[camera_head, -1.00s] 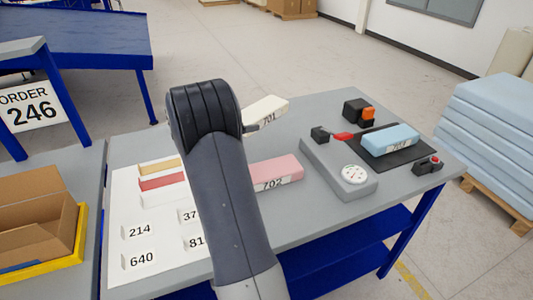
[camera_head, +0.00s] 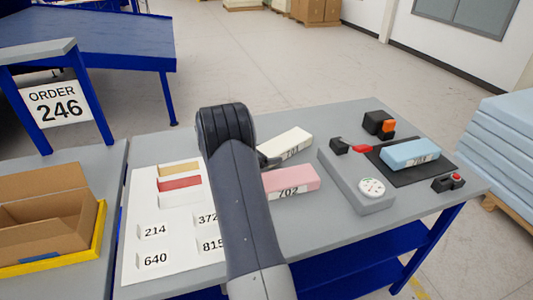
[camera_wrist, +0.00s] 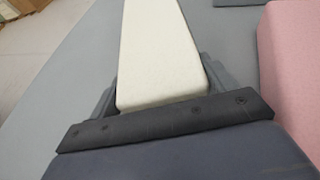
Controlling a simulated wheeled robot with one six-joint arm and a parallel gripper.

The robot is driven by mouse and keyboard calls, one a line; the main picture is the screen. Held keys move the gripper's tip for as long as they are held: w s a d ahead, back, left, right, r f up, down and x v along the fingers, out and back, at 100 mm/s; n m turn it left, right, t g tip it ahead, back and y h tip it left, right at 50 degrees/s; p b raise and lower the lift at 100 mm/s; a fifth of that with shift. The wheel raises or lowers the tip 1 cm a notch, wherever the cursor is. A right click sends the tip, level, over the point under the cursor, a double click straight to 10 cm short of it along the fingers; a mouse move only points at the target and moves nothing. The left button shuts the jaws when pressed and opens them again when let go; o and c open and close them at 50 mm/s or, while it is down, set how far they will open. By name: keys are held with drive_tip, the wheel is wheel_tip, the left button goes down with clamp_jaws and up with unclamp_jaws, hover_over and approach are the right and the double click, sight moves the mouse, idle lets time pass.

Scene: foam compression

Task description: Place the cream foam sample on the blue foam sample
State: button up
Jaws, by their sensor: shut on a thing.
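The cream foam sample (camera_head: 287,142) is a pale block with a partly hidden number label, left of the middle of the grey table. My gripper (camera_head: 270,160) is shut on its near end, mostly hidden behind my arm. In the wrist view the cream foam sample (camera_wrist: 160,55) lies between the grey fingers of my gripper (camera_wrist: 158,90), pointing away. I cannot tell whether it touches the table. The blue foam sample (camera_head: 410,153) lies flat on a black mat at the right, well apart from my gripper, with its top clear.
A pink foam block (camera_head: 290,180) marked 702 lies just nearer than the cream one; it also shows in the wrist view (camera_wrist: 290,70). A grey device with a dial (camera_head: 355,180) stands between it and the black mat (camera_head: 440,168). A small red-button box (camera_head: 448,183) sits at right.

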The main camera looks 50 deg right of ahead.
drive_tip(key=shift+f, duration=0.2)
drive_tip(key=o, duration=0.9)
drive_tip(key=shift+r, duration=0.1)
